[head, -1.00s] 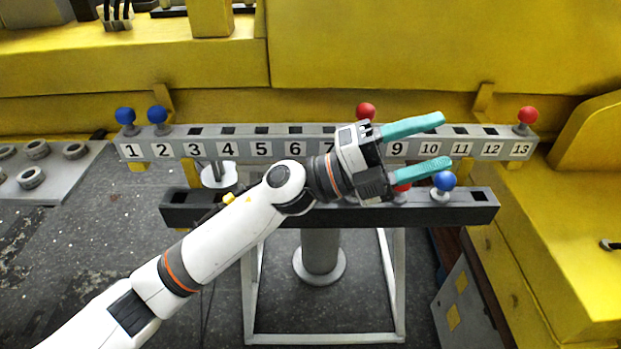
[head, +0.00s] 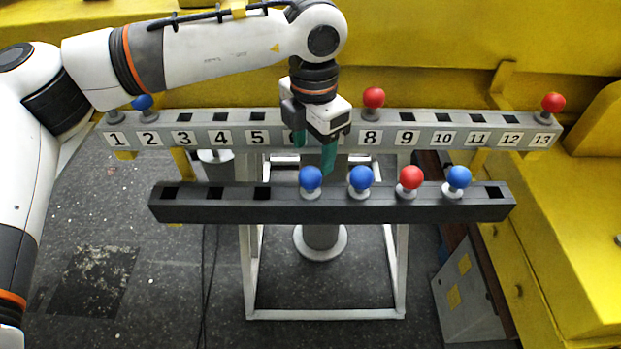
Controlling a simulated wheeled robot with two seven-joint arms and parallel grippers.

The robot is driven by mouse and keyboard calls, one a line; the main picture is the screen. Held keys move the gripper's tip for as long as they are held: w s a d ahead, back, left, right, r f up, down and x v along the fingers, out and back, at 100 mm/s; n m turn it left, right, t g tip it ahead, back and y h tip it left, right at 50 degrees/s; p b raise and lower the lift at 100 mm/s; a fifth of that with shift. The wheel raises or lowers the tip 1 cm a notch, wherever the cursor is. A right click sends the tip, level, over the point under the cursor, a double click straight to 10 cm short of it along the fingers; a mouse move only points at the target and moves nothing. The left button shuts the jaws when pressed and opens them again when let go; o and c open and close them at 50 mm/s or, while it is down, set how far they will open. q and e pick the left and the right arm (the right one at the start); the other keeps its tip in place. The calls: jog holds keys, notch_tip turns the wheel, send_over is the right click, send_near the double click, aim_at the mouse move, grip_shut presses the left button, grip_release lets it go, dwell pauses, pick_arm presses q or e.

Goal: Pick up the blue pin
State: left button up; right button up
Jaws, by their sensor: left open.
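Several pins with ball heads stand in the black front rail (head: 225,205). From left to right they are a blue pin (head: 311,179), a second blue pin (head: 360,178), a red pin (head: 411,178) and a third blue pin (head: 459,178). My left gripper (head: 314,158) points down over the numbered rail near slots 6 and 7. Its teal fingers are apart and empty. The fingertips appear just behind and above the leftmost blue pin of the front rail. My right gripper is not in view.
The grey numbered rail (head: 222,137) runs behind the black rail. It holds a blue pin (head: 142,103) at slot 2 and red pins at slots 8 (head: 374,98) and 13 (head: 553,103). Slot 1 is partly behind my arm. Yellow machinery (head: 450,40) closes off the back and right.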

aim_at(311, 169)
pick_arm(q)
notch_tip(311, 169, down, 3)
jog(key=shift+p, duration=0.4)
jog(key=f+p, duration=0.2)
jog(key=f, duration=0.1)
jog(key=f+p, duration=0.1)
jog(key=shift+s+a+f, duration=0.2)
jog(key=shift+s+f, duration=0.05)
jog(key=shift+f, duration=0.45)
jog(key=shift+w, duration=0.1)
jog(key=c, duration=1.2)
jog(key=shift+r, duration=0.1)
jog(key=shift+r, duration=0.2)
notch_tip(311, 169, up, 9)
jog(key=b, duration=0.3)
jog(key=shift+b, duration=0.4)
jog(key=shift+r, duration=0.25)
